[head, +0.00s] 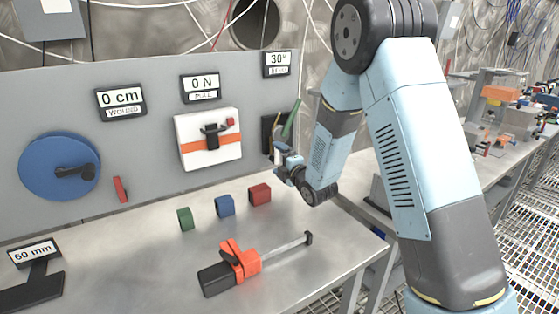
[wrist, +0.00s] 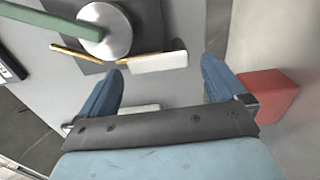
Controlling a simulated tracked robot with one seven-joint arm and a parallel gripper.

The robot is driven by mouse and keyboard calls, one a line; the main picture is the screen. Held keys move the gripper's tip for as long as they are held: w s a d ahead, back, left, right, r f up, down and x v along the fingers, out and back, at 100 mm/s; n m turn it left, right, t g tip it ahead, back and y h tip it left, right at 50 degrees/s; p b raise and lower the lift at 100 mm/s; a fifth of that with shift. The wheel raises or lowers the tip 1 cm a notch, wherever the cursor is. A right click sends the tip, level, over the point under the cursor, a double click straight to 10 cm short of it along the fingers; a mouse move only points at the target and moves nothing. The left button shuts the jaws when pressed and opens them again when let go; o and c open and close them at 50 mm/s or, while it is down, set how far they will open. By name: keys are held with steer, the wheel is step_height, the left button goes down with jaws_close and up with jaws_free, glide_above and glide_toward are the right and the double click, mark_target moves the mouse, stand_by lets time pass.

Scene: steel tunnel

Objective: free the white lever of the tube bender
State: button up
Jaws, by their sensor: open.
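The tube bender is at the right end of the grey panel. In the wrist view it shows a silver round former (wrist: 108,32), a green handle (wrist: 50,24), a thin brass-coloured tube (wrist: 75,53) and the white lever (wrist: 158,62). The lever lies just beyond my fingertips, across the gap between them. My gripper (wrist: 160,72) is open, with one blue finger on each side, and nothing is clearly held. In the head view my gripper (head: 280,158) is close to the bender, below its green handle (head: 291,118), and hides part of it. Whether a finger touches the lever is unclear.
Green (head: 185,219), blue (head: 225,206) and red (head: 260,194) blocks stand on the steel bench. An orange and black clamp (head: 238,262) lies in front. The panel carries a blue wheel (head: 59,167), a white box (head: 208,152) and a 30-degree display (head: 278,58).

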steer(key=v, duration=1.3)
steer(key=shift+d, duration=0.15)
steer(key=s+d+r+m+g+h, duration=0.2)
steer(key=d+r+m+h, duration=0.25)
steer(key=d+m, duration=0.25)
steer(key=s+d+r+m+g+h, duration=0.1)
steer(key=s+d+r+m+h, duration=0.2)
steer(key=d+r+m, duration=0.35)
steer(key=s+d+r+m+g+h, duration=0.1)
steer(key=s+d+r+m+g, duration=0.2)
steer(key=s, duration=0.9)
steer(key=s+d+r+m+g+h, duration=0.1)
steer(key=s+d+r+m+g, duration=0.1)
steer(key=s+m, duration=0.6)
steer(key=s+d+g, duration=0.1)
steer(key=s, duration=0.3)
steer(key=shift+s+r, duration=0.35)
steer(key=shift+s, duration=0.05)
steer(key=shift+d+m+h, duration=0.1)
steer(key=shift+m+h, duration=0.15)
